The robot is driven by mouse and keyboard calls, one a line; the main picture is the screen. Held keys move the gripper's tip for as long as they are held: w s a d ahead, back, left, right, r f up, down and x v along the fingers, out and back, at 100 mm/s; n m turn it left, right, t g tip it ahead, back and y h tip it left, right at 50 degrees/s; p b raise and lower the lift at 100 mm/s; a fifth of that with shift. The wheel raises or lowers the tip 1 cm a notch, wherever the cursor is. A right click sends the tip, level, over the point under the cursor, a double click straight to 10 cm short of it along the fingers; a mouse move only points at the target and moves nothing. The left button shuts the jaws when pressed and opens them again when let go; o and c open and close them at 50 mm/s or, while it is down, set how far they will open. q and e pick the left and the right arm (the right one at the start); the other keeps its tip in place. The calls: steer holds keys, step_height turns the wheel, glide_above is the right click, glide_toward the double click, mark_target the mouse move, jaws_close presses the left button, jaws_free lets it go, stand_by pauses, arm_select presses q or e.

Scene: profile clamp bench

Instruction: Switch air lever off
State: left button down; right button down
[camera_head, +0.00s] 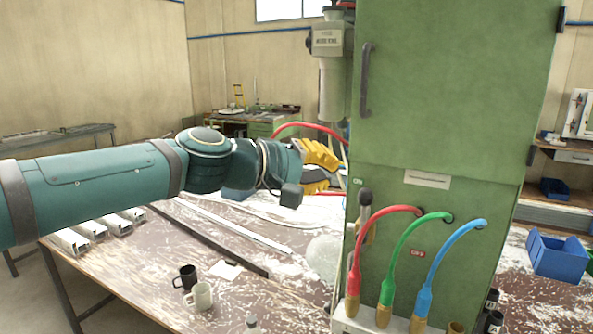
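The air lever (365,198) has a dark round knob and sits low on the left part of the green cabinet (455,90). It stands about upright, with a small green label (357,181) just above and left of it. A red OFF label (417,253) is to the lower right, behind the hoses. My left gripper (328,170) reaches in from the left with its yellow fingers apart, empty, to the left of the lever and a little above it. It does not appear to touch the lever. My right gripper is not in view.
Red (357,245), green (389,262) and blue (432,270) hoses arch from the cabinet just right of the lever. A black mug (187,277) and a pale mug (201,296) stand on the worn bench (140,270). Blue bins (556,256) are at right.

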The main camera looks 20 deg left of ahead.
mark_target(364, 217)
arm_select(q)
steer(key=shift+w+d+f, duration=0.1)
steer(key=shift+d+f, duration=0.2)
steer(key=shift+d, duration=0.35)
steer(key=shift+w+d+f, duration=0.15)
steer(key=shift+d+f, duration=0.1)
steer(key=shift+d, duration=0.35)
steer(key=shift+w+d+f, duration=0.1)
steer(key=shift+d+f, duration=0.2)
steer(key=shift+d, duration=0.35)
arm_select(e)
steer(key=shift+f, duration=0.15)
arm_select(q)
steer(key=shift+r, duration=0.1)
steer(key=shift+d+y+p, duration=0.3)
steer(key=shift+p, duration=0.2)
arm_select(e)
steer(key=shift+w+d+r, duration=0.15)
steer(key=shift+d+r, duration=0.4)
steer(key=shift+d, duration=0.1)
arm_select(q)
steer(key=shift+m, duration=0.3)
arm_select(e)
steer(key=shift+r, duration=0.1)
